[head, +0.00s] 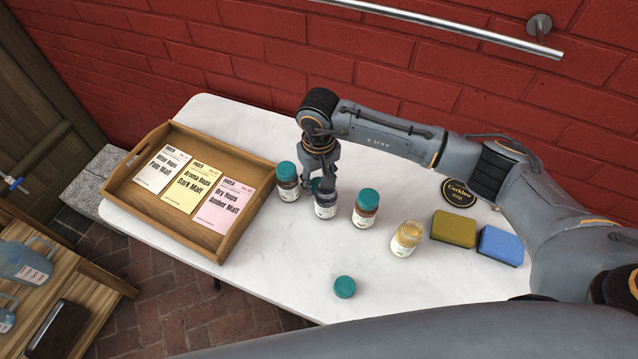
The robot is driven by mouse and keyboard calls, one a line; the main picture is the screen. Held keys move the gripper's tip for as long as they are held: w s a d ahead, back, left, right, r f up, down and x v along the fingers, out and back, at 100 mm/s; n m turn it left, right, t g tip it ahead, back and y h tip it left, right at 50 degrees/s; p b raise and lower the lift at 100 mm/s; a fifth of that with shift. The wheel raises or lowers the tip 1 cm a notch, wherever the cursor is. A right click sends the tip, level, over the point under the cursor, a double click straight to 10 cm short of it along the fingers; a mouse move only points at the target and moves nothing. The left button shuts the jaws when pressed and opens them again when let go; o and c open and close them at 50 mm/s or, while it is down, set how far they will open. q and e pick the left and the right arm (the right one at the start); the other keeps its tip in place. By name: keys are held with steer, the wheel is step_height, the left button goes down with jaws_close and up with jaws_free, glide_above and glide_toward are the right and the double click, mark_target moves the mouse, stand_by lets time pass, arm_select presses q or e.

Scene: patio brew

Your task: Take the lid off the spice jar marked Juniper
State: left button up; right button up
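Several small glass jars stand on the white table (240,300); their labels are too small to read, so I cannot tell which says Juniper. A dark-filled jar (325,210) stands upright under my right gripper (322,184). Part of a teal lid (316,184) shows at the fingers, which hide the jar's top. I cannot tell whether they grip the lid or whether it sits on the jar. Teal-lidded jars stand to the left (289,190) and right (364,217). An open jar with yellow contents (405,241) is farther right. My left gripper is out of view.
A loose teal lid (344,287) lies near the front. A wooden tray (232,240) with three cards is at left. The front-left tabletop is clear.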

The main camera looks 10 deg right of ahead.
step_height(320, 180, down, 2)
steer(key=shift+f, duration=0.2)
steer(key=shift+f, duration=0.2)
steer(key=o, duration=1.3)
steer(key=shift+r, duration=0.1)
